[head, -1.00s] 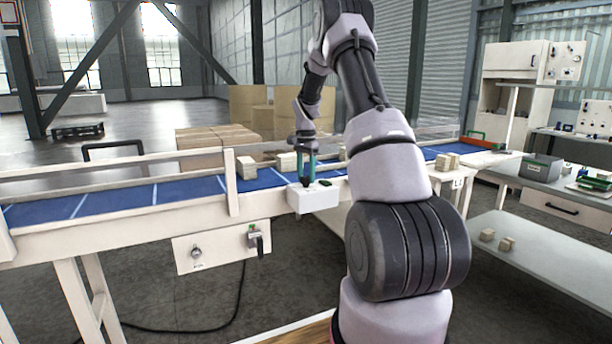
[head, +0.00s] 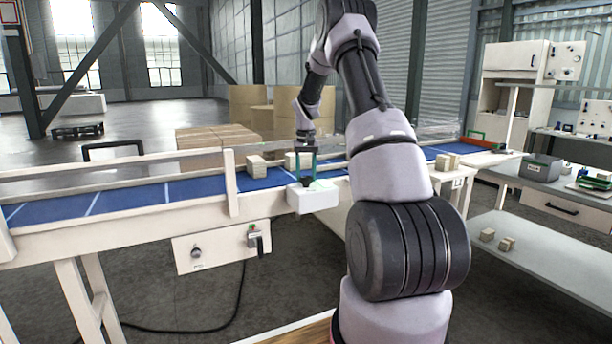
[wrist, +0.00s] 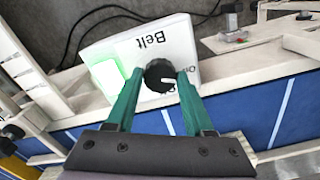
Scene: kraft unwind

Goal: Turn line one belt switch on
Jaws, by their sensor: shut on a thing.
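The belt switch is a white box (head: 315,200) on the near rail of the conveyor. In the wrist view the box (wrist: 175,42) reads "Belt" upside down, with a black round knob (wrist: 158,74) and a brightly lit green lamp (wrist: 108,76) beside it. The knob's white mark points right in the wrist view; smaller lettering is partly hidden by a finger. My gripper (wrist: 160,80) has its teal fingers shut on the knob, one on each side. In the head view my gripper (head: 303,178) is on top of the box, pointing down.
The blue conveyor belt (head: 125,201) carries small tan blocks (head: 256,167) behind the switch box. A lower panel (head: 221,247) with a knob and a cable hangs on the conveyor's front. A grey bench (head: 550,250) stands at right.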

